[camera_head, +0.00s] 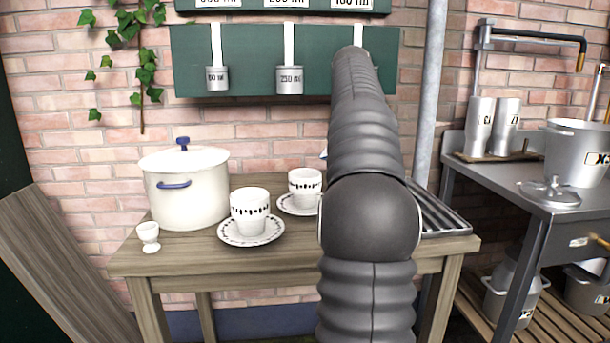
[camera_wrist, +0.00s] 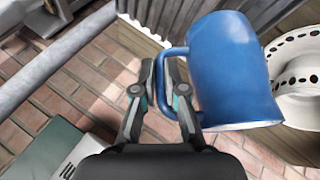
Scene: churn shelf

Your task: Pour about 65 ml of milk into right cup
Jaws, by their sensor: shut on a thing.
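In the head view two white cups with dark oval patterns stand upright on saucers on the wooden table: the left cup (camera_head: 250,208) in front, the right cup (camera_head: 305,184) farther back. My gripper (camera_wrist: 174,72) is shut on the handle of a blue jug (camera_wrist: 225,70) in the wrist view. The jug's pale rim is toward the bottom of that picture; its inside and any milk are hidden. One patterned cup (camera_wrist: 300,62) on a saucer is partly visible right of the jug, apart from it. My arm hides the gripper in the head view.
A white pot (camera_head: 187,195) with a blue-knobbed lid and an egg cup (camera_head: 148,236) stand left of the cups. A slatted rack (camera_head: 444,212) lies at the table's right end. A grey pipe (camera_head: 430,90) runs up behind. Measuring cups (camera_head: 290,80) hang on a green board.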

